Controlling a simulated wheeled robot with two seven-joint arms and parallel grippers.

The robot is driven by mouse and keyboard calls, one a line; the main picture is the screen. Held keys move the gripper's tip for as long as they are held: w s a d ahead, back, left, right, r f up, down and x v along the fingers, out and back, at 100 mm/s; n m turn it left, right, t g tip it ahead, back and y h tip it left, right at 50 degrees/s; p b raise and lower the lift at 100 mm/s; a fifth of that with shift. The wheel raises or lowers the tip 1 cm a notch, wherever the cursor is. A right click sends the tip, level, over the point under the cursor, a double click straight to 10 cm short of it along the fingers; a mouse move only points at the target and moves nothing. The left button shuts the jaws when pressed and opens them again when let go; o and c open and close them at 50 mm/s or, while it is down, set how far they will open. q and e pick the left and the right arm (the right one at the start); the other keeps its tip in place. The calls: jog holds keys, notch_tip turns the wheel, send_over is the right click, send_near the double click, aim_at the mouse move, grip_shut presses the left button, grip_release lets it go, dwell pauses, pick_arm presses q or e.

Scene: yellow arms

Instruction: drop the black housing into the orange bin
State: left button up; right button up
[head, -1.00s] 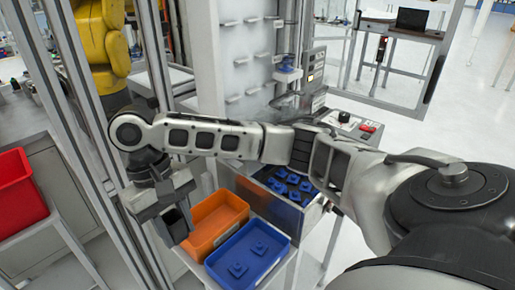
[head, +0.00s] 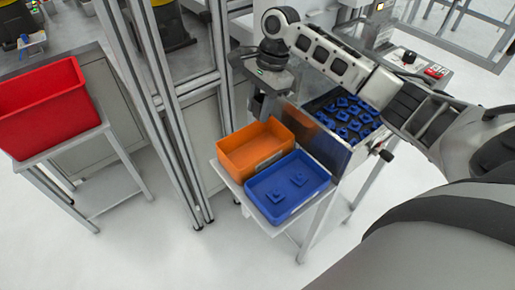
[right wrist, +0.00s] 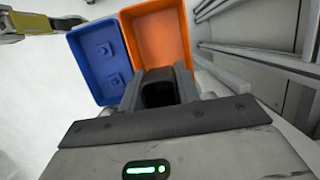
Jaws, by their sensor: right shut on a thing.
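My right gripper (head: 264,102) hangs just behind the back edge of the orange bin (head: 232,163) in the head view, above the rim. In the right wrist view my right gripper (right wrist: 160,90) is shut on the black housing (right wrist: 158,94), a dark block between its fingers. The orange bin (right wrist: 155,38) lies just beyond the fingertips there, and its visible inside looks empty. The housing cannot be made out clearly in the head view. My left gripper is not in view.
A blue bin (head: 262,209) with blue parts stands against the orange bin on a white stand. A metal tray of several blue parts (head: 345,115) is behind to the right. A red bin (head: 45,110) stands far left. Metal frame posts (head: 165,110) rise left of the orange bin.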

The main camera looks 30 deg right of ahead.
jog(key=shift+f, duration=1.85)
jog(key=o, duration=1)
jog(key=shift+o, duration=0.2)
jog(key=shift+r, duration=0.1)
jog(key=v, duration=1.5)
jog(key=shift+r, duration=0.4)
